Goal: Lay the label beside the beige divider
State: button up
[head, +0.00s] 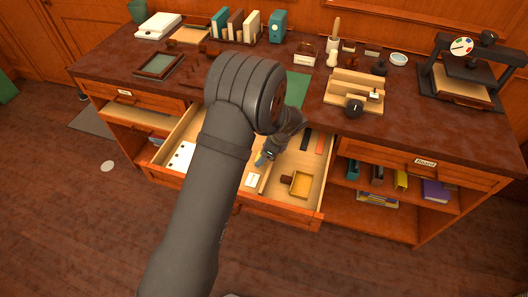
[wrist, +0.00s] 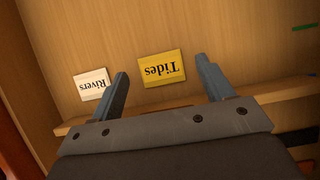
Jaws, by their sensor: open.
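My gripper (wrist: 161,70) is open and empty, pointing down into the open drawer. A pale wooden divider strip (wrist: 70,128) runs across the drawer behind the fingers. In the head view my gripper (head: 265,157) is low over the drawer, partly hidden by my arm. A beige upright piece (head: 251,25) stands in a row on the desk; I cannot tell which is the beige divider.
The open drawer (head: 320,200) also holds a yellow tray (head: 301,184) and dark strips. On the desk are a wooden stand (head: 355,92), a press (head: 462,75) and a framed tray (head: 160,65).

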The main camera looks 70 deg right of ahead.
jog(key=shift+w+r, duration=0.1)
jog(key=shift+w+r, duration=2.4)
jog(key=v, duration=1.7)
jog(key=shift+r, duration=0.2)
